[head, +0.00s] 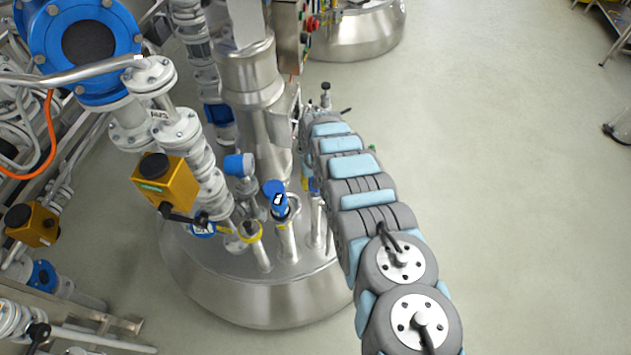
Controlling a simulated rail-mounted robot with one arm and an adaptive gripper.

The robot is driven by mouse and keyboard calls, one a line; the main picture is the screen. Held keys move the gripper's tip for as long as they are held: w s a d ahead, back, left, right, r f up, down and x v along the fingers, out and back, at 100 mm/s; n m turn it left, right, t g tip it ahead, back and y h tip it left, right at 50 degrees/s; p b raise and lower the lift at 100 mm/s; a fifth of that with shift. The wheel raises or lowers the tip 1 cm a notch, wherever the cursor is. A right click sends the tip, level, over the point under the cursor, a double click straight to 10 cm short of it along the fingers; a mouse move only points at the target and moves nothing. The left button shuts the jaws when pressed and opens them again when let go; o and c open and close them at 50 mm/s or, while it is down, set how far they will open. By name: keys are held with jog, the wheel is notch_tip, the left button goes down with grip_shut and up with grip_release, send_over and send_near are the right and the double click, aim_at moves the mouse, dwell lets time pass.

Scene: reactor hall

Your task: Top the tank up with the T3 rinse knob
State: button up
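A round stainless steel tank (250,305) stands left of my arm, with several pipes and fittings on its lid. A blue knob-like cap (275,197) with a small black and white mark sits on one upright fitting. A second blue cap (238,165) is behind it to the left. No T3 label is readable, so I cannot tell which one is the T3 rinse knob. My arm reaches along the tank's right side, and its far end hides part of the lid. My gripper's fingers do not show.
A yellow valve box (165,183) with a black handle and a large blue flange (85,40) crowd the left. A thick steel column (252,90) rises behind the lid. Another steel vessel (355,35) stands at the back.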

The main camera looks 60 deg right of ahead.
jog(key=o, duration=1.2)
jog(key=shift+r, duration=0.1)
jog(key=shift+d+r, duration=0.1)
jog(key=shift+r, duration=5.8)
